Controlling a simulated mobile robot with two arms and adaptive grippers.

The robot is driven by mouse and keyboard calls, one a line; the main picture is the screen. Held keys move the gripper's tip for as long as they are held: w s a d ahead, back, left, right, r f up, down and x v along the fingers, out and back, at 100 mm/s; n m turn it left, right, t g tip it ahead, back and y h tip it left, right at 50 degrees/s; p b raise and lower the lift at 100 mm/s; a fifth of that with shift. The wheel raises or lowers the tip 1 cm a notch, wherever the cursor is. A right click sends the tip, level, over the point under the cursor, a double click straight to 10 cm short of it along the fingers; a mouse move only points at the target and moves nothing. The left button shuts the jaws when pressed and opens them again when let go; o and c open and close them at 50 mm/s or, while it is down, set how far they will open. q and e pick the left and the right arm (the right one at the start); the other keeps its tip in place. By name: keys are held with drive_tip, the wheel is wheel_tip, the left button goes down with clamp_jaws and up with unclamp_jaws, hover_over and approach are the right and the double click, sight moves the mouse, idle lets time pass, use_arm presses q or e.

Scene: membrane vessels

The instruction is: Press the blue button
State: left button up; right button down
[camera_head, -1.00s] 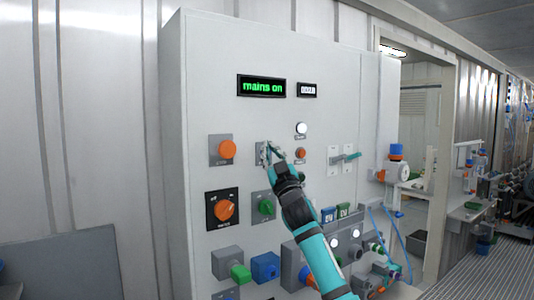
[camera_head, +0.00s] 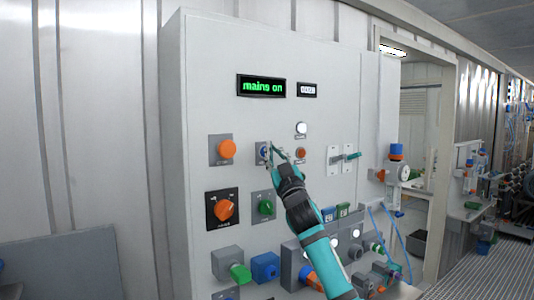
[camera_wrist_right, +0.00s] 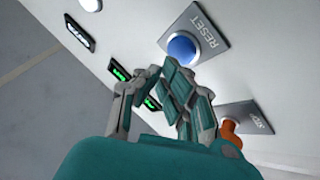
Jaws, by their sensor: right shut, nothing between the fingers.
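The blue button (camera_head: 263,152) sits on a grey plate in the panel, between two orange controls in the head view. In the right wrist view the blue button (camera_wrist_right: 183,48) is a round dome on a plate marked RESET. My right gripper (camera_head: 271,152) is shut and empty, just to the right of the button and partly covering its plate in the head view. In the right wrist view the fingertips (camera_wrist_right: 160,75) are close to the button, with a small gap visible between them and the dome. My left gripper is not in view.
An orange button (camera_head: 227,149) is to the left. An orange rotary switch (camera_head: 224,209) and a green knob (camera_head: 266,207) are below. A display (camera_head: 262,86) reads "mains on".

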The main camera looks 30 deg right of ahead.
drive_tip(key=s, duration=0.5)
drive_tip(key=shift+d, duration=0.15)
idle(1.0)
